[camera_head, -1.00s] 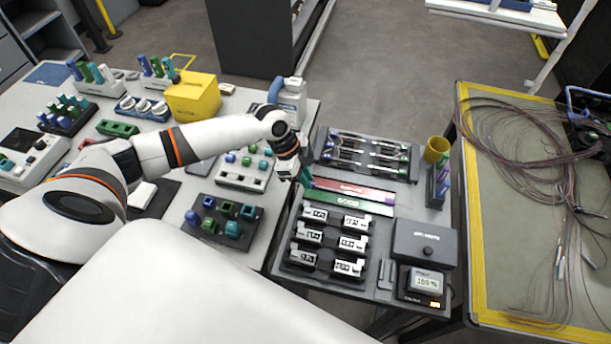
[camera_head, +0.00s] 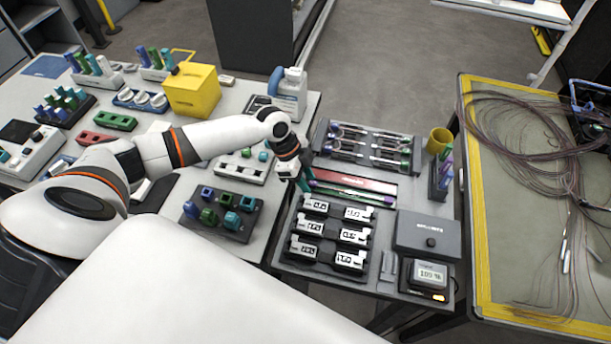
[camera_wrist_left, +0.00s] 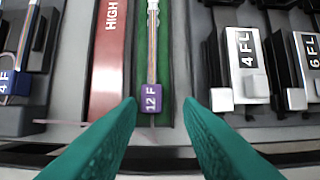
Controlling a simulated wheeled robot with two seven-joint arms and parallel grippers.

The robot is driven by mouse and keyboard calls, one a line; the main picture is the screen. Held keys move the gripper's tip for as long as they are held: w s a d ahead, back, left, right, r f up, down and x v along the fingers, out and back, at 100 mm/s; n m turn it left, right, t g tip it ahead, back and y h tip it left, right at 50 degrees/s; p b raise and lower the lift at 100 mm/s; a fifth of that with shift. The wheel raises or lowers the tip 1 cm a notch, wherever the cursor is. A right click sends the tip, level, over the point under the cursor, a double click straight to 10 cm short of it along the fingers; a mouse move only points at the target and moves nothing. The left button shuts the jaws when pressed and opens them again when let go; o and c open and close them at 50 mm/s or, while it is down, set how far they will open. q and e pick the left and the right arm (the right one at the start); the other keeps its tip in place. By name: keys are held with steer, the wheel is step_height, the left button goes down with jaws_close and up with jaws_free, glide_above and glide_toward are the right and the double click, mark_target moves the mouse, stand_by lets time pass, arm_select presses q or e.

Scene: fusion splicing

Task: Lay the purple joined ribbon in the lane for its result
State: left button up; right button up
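The purple joined ribbon (camera_wrist_left: 152,60) lies lengthwise in the green lane (camera_wrist_left: 170,75), with its purple end block marked 12 F (camera_wrist_left: 152,98) nearest me in the left wrist view. In the head view the green lane (camera_head: 345,197) is beside the red lane (camera_head: 350,181), which reads HIGH in the left wrist view. My left gripper (camera_head: 304,184) is at the lanes' left end. Its green fingers (camera_wrist_left: 160,102) are open, one on each side of the purple block, with gaps to it. My right gripper is not in view.
A rack of splice holders (camera_head: 327,240) stands just in front of the lanes. A dark box (camera_head: 428,235) and a meter (camera_head: 428,275) are at the right.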

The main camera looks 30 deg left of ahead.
arm_select(q)
steer(key=shift+w+a+r, duration=0.15)
steer(key=shift+w+r, duration=0.05)
steer(key=shift+w, duration=0.2)
steer(key=shift+a+r, duration=0.1)
steer(key=shift+r, duration=0.1)
steer(key=v, duration=1.1)
steer(key=shift+s+b, duration=0.35)
steer(key=shift+b, duration=0.1)
